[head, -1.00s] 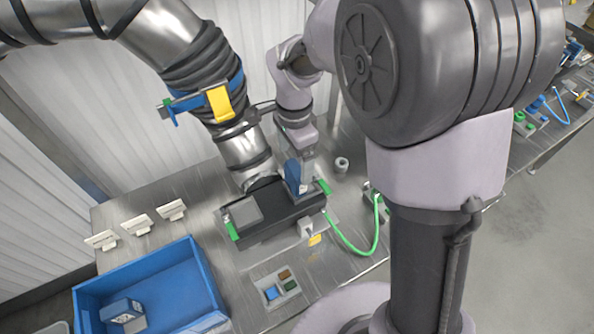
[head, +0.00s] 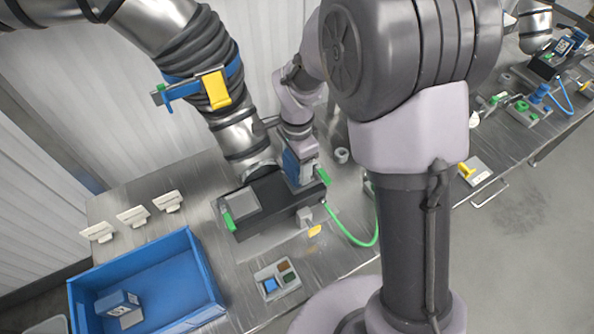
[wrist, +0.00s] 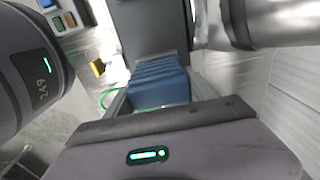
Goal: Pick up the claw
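My gripper (head: 300,172) points down over the right end of a black device (head: 268,212) with a grey pad and green end pieces, on the steel table. A blue piece (head: 291,166) shows at the gripper; in the wrist view a blue ribbed block (wrist: 158,84) lies between its grey sides. I cannot tell whether this block is a finger pad or a separate thing. No part is clearly recognisable as the claw. A small grey block with a yellow piece (head: 314,231) is at the device's front. The fingertips are partly hidden.
A green cable (head: 345,236) curves right of the device. A small tray (head: 277,282) lies in front. A large duct (head: 205,65) hangs close left of my arm.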

